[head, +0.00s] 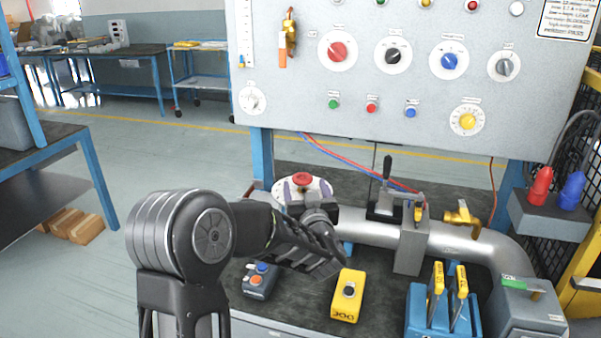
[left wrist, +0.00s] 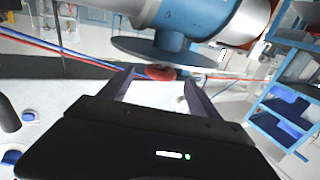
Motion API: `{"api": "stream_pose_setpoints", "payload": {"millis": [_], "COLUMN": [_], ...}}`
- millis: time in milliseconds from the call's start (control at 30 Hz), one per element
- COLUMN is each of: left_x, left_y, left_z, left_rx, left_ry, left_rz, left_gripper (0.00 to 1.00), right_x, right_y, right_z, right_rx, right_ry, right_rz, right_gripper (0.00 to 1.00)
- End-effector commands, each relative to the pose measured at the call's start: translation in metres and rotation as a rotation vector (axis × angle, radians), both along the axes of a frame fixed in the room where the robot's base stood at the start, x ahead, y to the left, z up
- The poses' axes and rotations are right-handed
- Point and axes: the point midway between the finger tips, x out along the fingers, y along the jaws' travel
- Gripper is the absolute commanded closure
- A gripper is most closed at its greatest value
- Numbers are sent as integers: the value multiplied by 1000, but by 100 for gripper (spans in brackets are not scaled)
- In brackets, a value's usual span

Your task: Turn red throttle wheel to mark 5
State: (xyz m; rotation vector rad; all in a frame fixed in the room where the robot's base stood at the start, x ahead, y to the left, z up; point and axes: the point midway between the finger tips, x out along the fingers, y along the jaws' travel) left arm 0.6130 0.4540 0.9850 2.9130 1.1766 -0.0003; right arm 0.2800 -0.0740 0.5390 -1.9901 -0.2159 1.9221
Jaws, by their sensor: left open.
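The red throttle wheel (head: 303,179) sits on a round pale plate at the left end of the grey pipe, behind my left arm in the head view. In the left wrist view the red wheel (left wrist: 160,72) shows in front of a dark disc on a blue-grey body. My left gripper (head: 303,191) is open. In the left wrist view its two fingers (left wrist: 158,88) stand apart, one to each side of the wheel, which lies near their tips. I cannot tell whether they touch it. The scale marks cannot be read. My right gripper is not in view.
Behind stands a panel (head: 420,100) with several knobs, including a red one (head: 337,51). A blue tool holder (head: 428,318) stands right. Pipe (head: 365,229) runs rightward.

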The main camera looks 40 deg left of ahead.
Motion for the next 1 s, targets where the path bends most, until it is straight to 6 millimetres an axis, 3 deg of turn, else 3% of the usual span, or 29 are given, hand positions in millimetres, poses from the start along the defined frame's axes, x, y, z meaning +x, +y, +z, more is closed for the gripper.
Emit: {"api": "stream_pose_setpoints", "payload": {"millis": [600,933,1000], "left_x": [52,56,55], "left_y": [51,54,54], "left_z": [0,0,0], "left_rx": [0,0,0], "left_ry": [0,0,0], "left_rz": [1,0,0], "left_gripper": [28,28,33], "right_x": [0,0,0], "right_y": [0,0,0], "right_z": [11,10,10], "right_rx": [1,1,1], "right_ry": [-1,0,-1], "right_rz": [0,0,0], "right_gripper": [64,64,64]}}
